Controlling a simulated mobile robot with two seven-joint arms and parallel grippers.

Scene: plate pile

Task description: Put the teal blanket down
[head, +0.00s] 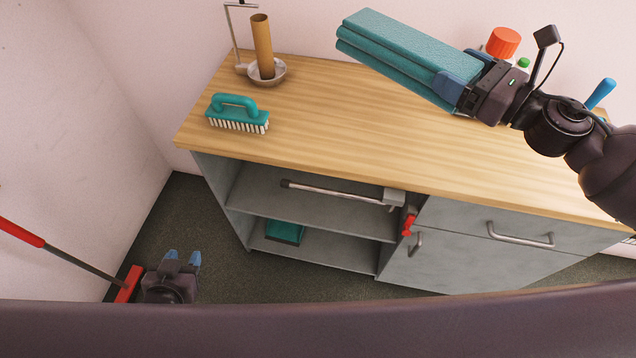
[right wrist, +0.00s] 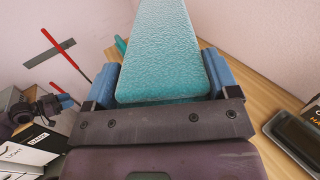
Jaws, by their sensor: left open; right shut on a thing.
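The teal blanket (head: 400,52) is a folded, thick, layered bundle with a textured surface. In the head view it is held above the wooden countertop (head: 330,110), towards the back. My right gripper (head: 462,88) is shut on one end of it, and the rest sticks out to the left. In the right wrist view the blanket (right wrist: 165,50) lies between the two blue fingers and stretches away from me. My left gripper (head: 182,258) is open and empty, low over the floor left of the cabinet. The exact gap between blanket and countertop is hard to tell.
A teal brush (head: 238,113) and a bowl (head: 267,75) with a brown tube stand on the counter's left. A red-lidded container (head: 503,42) is behind my right gripper. The shelf holds a grey stick (head: 335,190) and a teal item (head: 284,232). The counter's middle is clear.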

